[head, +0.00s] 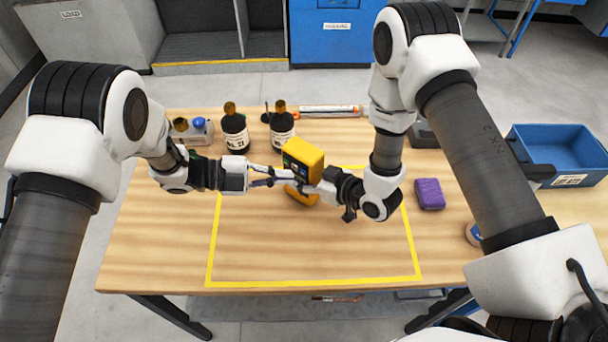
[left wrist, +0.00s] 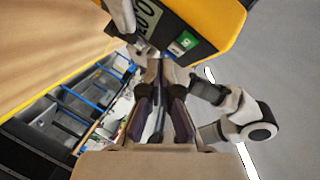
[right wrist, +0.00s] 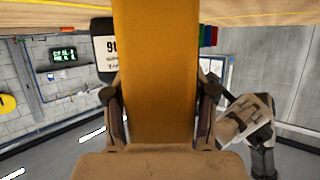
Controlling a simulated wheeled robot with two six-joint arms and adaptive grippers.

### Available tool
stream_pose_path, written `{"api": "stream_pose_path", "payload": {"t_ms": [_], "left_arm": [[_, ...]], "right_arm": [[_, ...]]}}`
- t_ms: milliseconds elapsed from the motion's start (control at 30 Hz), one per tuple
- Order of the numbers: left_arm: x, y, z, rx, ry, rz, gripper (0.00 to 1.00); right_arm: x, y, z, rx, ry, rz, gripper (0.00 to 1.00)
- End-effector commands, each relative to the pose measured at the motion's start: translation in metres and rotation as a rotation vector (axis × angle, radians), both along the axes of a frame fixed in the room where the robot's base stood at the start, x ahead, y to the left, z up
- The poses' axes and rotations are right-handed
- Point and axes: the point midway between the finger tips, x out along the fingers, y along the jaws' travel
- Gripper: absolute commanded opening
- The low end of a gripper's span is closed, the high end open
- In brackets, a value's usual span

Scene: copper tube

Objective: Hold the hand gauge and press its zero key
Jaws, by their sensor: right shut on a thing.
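The yellow hand gauge (head: 305,155) is held up above the table, its dark face with a display and small keys toward the left. My right gripper (head: 316,188) is shut on its yellow body, which fills the space between the fingers in the right wrist view (right wrist: 157,70). My left gripper (head: 282,178) points at the gauge's face from the left. In the left wrist view its fingers (left wrist: 160,68) look closed together and empty, with tips near a green key (left wrist: 183,42) beside the display (left wrist: 147,15). I cannot tell whether they touch the face.
Two dark bottles (head: 235,133) (head: 282,130) and a small grey box with knobs (head: 190,131) stand behind the left gripper. A purple block (head: 429,194) and a blue bin (head: 560,150) are at the right. The yellow-taped area (head: 310,283) is clear in front.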

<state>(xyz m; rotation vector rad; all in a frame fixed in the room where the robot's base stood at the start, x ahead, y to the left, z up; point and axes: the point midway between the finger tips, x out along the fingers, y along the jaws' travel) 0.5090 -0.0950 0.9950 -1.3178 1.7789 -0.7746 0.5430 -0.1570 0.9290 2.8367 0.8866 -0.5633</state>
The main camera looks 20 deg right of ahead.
Motion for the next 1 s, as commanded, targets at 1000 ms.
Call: {"api": "stream_pose_path", "payload": {"t_ms": [1000], "left_arm": [[0.0058, -0.0073, -0.0003, 0.0, 0.0, 0.0, 0.0]], "right_arm": [[0.0, 0.0, -0.0004, -0.001, 0.001, 0.0, 0.0]]}}
